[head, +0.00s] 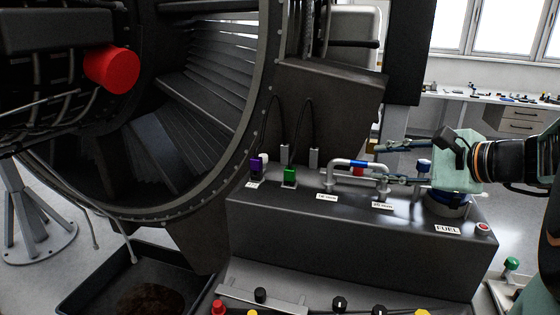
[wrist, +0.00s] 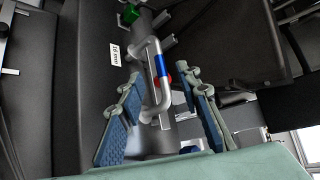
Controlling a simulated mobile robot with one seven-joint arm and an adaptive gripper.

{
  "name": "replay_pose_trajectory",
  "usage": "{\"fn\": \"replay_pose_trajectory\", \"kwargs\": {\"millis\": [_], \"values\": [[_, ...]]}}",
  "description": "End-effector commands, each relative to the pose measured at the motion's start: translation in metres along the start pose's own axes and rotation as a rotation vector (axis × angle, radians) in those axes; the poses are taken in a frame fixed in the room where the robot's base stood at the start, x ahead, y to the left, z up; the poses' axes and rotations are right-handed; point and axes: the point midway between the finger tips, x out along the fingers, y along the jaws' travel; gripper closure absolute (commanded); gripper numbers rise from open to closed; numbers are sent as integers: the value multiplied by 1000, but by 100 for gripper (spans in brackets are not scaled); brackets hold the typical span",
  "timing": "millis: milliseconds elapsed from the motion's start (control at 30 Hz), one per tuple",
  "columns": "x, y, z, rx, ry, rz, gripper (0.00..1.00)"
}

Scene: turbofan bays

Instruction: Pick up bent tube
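The bent tube (head: 343,163) is a silver U-shaped pipe with a blue band, standing on the top of the dark bay box (head: 300,205) between two fittings with labels in front. In the wrist view the tube (wrist: 152,58) runs down the middle, between the two blue-padded fingers. My gripper (head: 384,163) is open at the tube's right end, with one finger on each side. In the wrist view my gripper (wrist: 160,82) shows a gap on both sides of the tube. I cannot tell how deep the tube lies between the fingers.
A purple connector (head: 256,168) and a green connector (head: 289,176) stand left of the tube. A red button (head: 484,228) and a FUEL label (head: 448,229) are at the right. Knobs (head: 340,303) line the front panel.

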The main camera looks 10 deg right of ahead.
Motion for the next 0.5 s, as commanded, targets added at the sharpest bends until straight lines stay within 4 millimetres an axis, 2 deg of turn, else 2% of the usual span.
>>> {"fn": "replay_pose_trajectory", "kwargs": {"millis": [200, 367, 500], "values": [[36, 0, 1, 1, -3, 4, 68], [47, 0, 0, -1, -1, 3, 68], [64, 0, 0, 2, -3, 4, 68]]}}
